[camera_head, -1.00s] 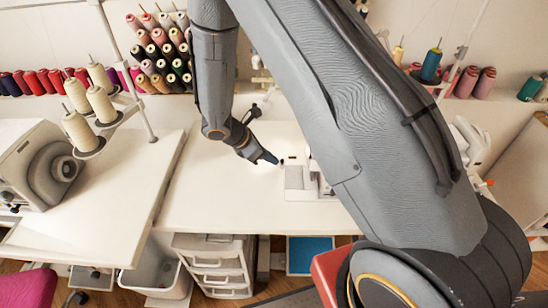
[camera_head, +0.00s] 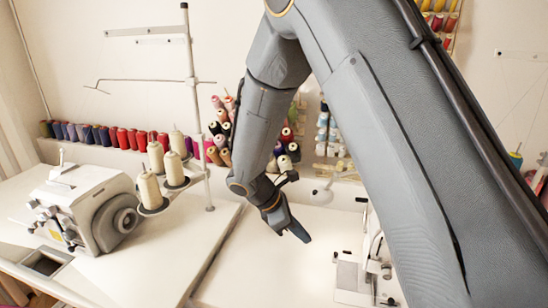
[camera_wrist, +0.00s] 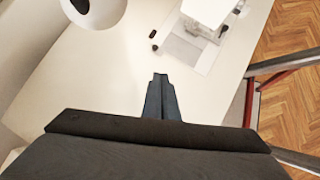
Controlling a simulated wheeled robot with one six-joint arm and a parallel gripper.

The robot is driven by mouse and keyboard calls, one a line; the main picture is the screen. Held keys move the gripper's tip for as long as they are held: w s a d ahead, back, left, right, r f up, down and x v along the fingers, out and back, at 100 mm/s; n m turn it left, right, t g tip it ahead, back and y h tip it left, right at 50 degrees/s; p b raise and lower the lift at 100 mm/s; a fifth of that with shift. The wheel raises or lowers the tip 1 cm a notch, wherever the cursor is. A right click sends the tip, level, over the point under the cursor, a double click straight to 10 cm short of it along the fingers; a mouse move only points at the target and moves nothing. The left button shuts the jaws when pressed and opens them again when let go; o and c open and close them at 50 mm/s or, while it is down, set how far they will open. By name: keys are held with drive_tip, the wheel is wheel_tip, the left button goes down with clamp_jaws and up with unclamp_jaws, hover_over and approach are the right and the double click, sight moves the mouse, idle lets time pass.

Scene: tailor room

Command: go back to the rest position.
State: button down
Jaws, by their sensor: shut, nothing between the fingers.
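My gripper (camera_head: 300,232) hangs at the end of my grey arm over the white sewing table (camera_head: 262,262), pointing down and to the right in the head view. In the wrist view its two dark fingers (camera_wrist: 160,80) lie together, with nothing between them. The fingertips are apart from the white sewing machine (camera_head: 372,262), which stands to their right. In the wrist view the machine (camera_wrist: 205,15) is at the top right, beyond the fingertips. My upper arm hides part of the machine and the wall behind.
A grey-white overlock machine (camera_head: 85,208) stands on the left table (camera_head: 150,265), with cream thread cones (camera_head: 150,190) beside it. Several coloured spools (camera_head: 105,136) line the back wall. The table left of my gripper is clear. A wooden floor (camera_wrist: 290,50) shows at the right in the wrist view.

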drive_tip(key=s+d+r+m+y, duration=0.3)
drive_tip(key=s+d+r+m, duration=0.1)
drive_tip(key=s+m, duration=0.4)
drive_tip(key=s+d+r+m+y, duration=0.4)
drive_tip(key=s+m, duration=0.3)
drive_tip(key=m, duration=0.4)
drive_tip(key=shift+s, duration=0.4)
